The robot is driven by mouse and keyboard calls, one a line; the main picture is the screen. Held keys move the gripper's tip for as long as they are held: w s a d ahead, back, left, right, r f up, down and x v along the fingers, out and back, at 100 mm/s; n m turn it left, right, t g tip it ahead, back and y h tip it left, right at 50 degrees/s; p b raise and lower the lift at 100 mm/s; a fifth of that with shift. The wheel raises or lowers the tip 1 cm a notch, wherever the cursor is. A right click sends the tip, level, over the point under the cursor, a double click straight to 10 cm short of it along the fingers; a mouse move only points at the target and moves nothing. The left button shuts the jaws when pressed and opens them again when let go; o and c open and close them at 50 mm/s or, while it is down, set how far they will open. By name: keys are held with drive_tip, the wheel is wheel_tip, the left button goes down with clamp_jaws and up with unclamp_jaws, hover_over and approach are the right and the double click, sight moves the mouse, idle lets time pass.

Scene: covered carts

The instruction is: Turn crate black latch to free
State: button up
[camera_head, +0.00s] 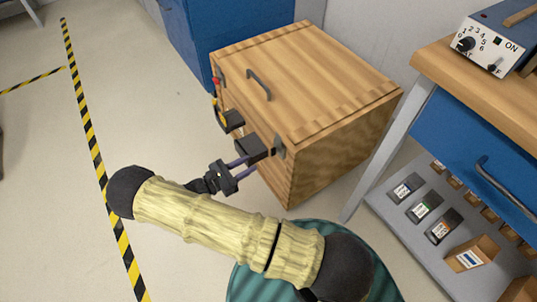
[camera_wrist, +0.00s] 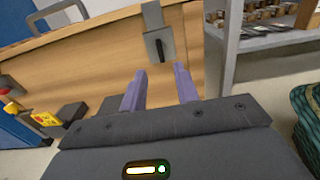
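The wooden crate (camera_head: 300,75) stands on the floor with its lid down. The black latch (camera_head: 279,150) sits on a grey plate near the crate's right front corner. In the wrist view, the latch (camera_wrist: 159,46) shows as a dark lever standing roughly upright on its plate, just beyond my fingertips. My gripper (camera_head: 253,164) is in front of the crate, close to its front face. Its two purple fingers are apart with nothing between them, as the wrist view also shows (camera_wrist: 160,72). The fingers appear short of the latch and not touching it.
Dark blocks (camera_head: 249,149) (camera_head: 230,121) jut from the crate's front, near a red and yellow fitting (camera_head: 215,98). A handle (camera_head: 259,84) is on the lid. A blue-drawer workbench (camera_head: 465,140) stands at right, a blue cabinet (camera_head: 225,35) behind. Floor at left is clear.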

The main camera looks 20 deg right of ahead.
sight(271, 152)
drive_tip(key=b+x, duration=0.2)
drive_tip(key=x, duration=0.7)
clamp_jaws()
